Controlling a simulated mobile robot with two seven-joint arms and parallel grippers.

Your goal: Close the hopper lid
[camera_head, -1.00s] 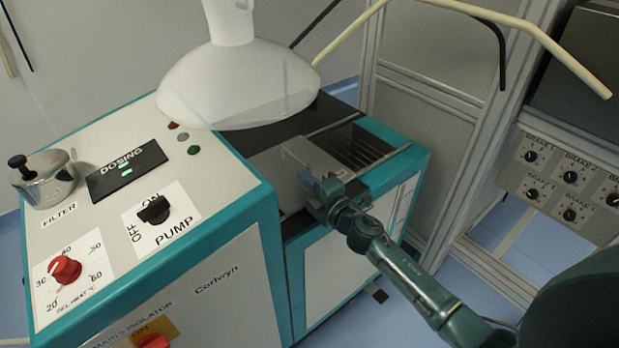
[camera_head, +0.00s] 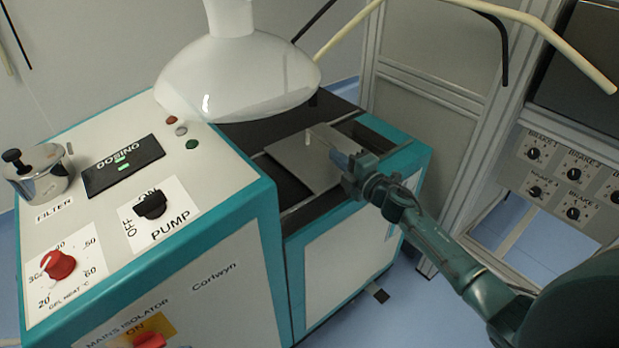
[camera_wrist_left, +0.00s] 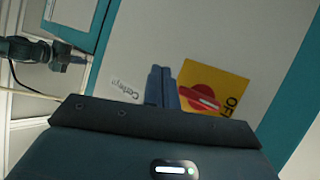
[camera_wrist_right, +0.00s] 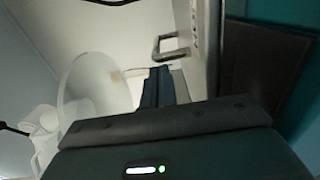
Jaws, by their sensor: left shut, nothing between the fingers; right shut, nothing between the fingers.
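The hopper lid (camera_head: 300,158) is a flat grey plate over the hopper top of the teal-edged machine, with a small pale handle (camera_head: 308,138). A dark opening shows along its left side and a dark gap at its right. My right gripper (camera_head: 340,160) is shut and empty, with its fingertips at the lid's right side; I cannot tell whether they touch. In the right wrist view its fingers (camera_wrist_right: 158,86) are together near a grey bracket handle (camera_wrist_right: 168,46). My left gripper (camera_wrist_left: 163,87) is shut and empty before the machine's front panel, outside the head view.
A large white hood (camera_head: 238,80) hangs close above the lid's far left. The control panel with the pump knob (camera_head: 150,205) and filter pot (camera_head: 38,172) stands left. A frame with brake knobs (camera_head: 573,173) stands right. A red isolator switch (camera_wrist_left: 200,99) is near my left fingers.

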